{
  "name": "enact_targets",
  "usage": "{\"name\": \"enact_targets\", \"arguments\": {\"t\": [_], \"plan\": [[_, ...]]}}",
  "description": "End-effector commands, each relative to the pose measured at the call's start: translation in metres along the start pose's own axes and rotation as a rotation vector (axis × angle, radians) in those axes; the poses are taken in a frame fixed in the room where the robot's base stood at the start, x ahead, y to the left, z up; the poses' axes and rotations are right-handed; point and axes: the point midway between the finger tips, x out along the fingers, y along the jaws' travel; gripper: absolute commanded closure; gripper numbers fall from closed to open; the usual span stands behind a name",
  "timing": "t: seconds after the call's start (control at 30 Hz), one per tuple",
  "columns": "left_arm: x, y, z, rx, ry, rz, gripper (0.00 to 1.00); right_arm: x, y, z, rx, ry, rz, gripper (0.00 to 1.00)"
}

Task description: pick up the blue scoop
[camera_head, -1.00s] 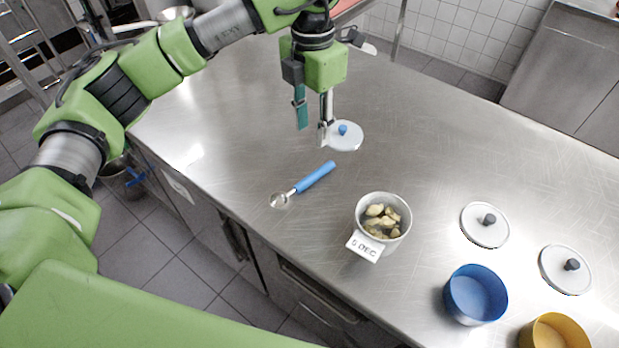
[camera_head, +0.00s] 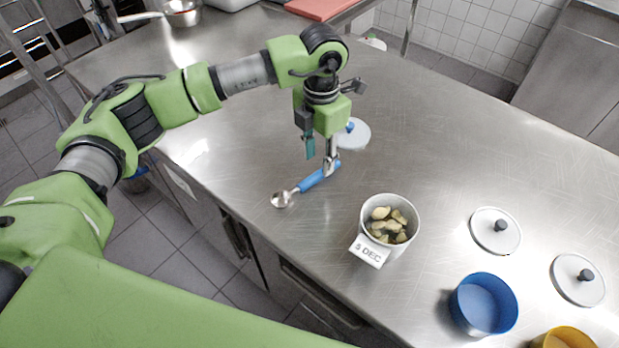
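The blue scoop (camera_head: 312,181) lies on the steel table, with its metal bowl toward the lower left and its blue handle toward the upper right. My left gripper (camera_head: 320,165) is above the handle's upper right end, fingers pointing down. Its fingers are apart, one on the near left and one by the end of the handle. I cannot tell whether a finger touches the handle. My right gripper is not in view.
A white tub labelled "5 DEC" (camera_head: 371,250) with pale chunks stands right of the scoop. A blue-knobbed lid (camera_head: 357,136) lies behind the gripper. Two dark-knobbed lids (camera_head: 483,240) (camera_head: 565,288), a blue bowl (camera_head: 484,304) and a yellow bowl (camera_head: 565,338) are at right.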

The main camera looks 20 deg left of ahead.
Motion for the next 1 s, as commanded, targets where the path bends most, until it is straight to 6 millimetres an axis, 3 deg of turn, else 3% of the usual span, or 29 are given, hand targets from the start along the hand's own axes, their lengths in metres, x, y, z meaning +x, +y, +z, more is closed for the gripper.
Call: {"name": "enact_targets", "arguments": {"t": [0.17, 0.37, 1.0], "plan": [[0.022, -0.002, 0.002, 0.001, 0.006, -0.004, 0.65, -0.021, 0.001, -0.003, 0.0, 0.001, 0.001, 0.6], [0.047, -0.001, 0.003, 0.001, 0.003, -0.002, 0.65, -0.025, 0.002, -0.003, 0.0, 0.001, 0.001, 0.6], [0.052, -0.001, 0.003, 0.001, 0.001, -0.001, 0.65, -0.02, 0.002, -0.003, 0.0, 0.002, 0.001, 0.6]]}}
